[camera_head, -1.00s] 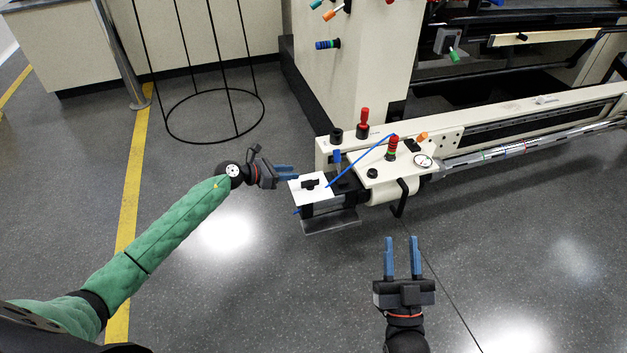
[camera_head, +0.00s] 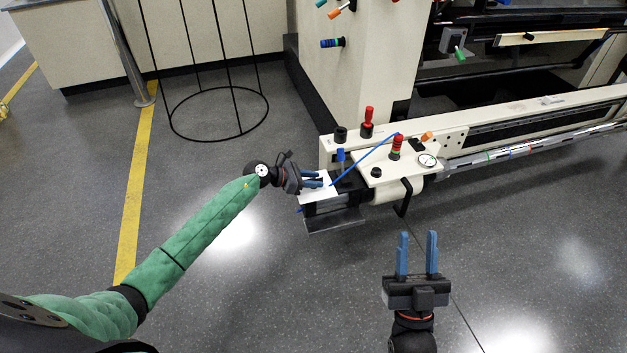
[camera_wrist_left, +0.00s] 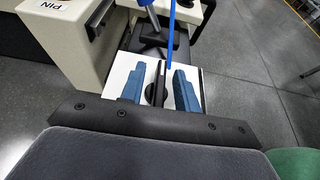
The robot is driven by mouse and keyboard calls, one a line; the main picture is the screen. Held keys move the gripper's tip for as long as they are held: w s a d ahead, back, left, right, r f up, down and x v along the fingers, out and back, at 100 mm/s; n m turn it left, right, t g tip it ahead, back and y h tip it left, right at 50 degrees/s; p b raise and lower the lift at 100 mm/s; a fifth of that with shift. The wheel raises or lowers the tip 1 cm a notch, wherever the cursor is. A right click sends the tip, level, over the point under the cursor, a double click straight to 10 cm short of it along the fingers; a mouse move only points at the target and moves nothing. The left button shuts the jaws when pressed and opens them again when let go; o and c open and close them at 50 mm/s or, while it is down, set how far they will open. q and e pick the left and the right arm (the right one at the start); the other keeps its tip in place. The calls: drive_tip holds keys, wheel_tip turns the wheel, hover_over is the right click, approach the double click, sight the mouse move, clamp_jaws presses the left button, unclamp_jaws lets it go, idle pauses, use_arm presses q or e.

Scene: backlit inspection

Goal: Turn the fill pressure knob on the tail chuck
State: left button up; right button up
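The tail chuck (camera_head: 345,188) is the end unit of the long cream machine, with a white plate (camera_head: 318,196) on its near-left end. In the left wrist view a black knob (camera_wrist_left: 157,90) with a raised bar stands on this white plate (camera_wrist_left: 191,106). My left gripper (camera_head: 321,179) is over the plate and hides the knob in the head view. In the wrist view its blue fingers are open, one on each side of the knob, with gaps showing. My right gripper (camera_head: 418,237) is open and empty over the floor, in front of the machine.
A blue hose (camera_head: 362,160) arches over the chuck from a blue fitting. Red-topped knobs (camera_head: 368,120), a dial gauge (camera_head: 428,160) and a black bent handle (camera_head: 405,195) stand close by. A black wire hoop frame (camera_head: 218,135) is behind my left arm. The floor in front is clear.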

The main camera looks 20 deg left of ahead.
use_arm(q)
drive_tip(key=shift+d, duration=0.1)
clamp_jaws()
